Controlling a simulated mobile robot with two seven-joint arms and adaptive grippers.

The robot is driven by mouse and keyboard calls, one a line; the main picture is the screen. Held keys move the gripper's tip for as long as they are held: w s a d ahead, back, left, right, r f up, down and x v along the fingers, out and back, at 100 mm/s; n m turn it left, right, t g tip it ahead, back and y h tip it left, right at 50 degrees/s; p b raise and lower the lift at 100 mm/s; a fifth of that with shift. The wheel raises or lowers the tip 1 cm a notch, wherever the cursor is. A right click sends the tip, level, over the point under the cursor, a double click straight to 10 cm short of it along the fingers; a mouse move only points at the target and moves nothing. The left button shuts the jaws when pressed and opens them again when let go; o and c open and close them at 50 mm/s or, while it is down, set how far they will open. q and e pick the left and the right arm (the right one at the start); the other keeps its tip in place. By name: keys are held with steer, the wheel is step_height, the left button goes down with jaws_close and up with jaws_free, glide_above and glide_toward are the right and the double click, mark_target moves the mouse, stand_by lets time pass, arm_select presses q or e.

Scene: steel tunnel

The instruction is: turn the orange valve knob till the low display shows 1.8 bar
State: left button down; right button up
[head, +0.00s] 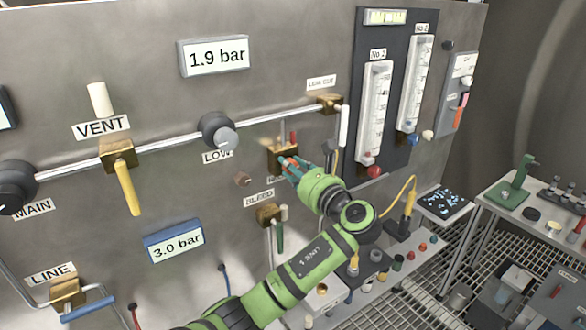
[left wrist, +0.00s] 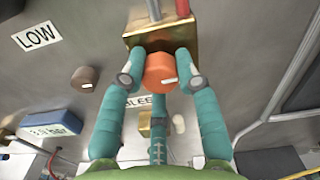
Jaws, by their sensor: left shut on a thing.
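The orange valve knob (left wrist: 159,72) sits on the front of a brass block (left wrist: 158,36), and a white mark shows on it. My left gripper (left wrist: 160,75) has its teal fingers closed around the knob. In the head view the same gripper (head: 291,166) reaches the brass block (head: 279,157) on the panel and hides most of the knob. The display (head: 214,56) above the LOW knob (head: 218,130) reads 1.9 bar. My right gripper is not in view.
A brown knob (left wrist: 85,77) is left of the gripper. Below it is the BLEED valve (head: 268,214) with a green handle. Flowmeters (head: 376,112) stand to the right. The VENT valve (head: 118,154) with a yellow handle is at left. A bench (head: 540,215) stands at far right.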

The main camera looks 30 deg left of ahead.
arm_select(q)
steer(key=shift+f+n, duration=0.1)
steer(key=shift+n, duration=0.6)
steer(key=c, duration=0.9)
jaws_free()
steer(key=v, duration=1.2)
steer(key=shift+w, duration=0.1)
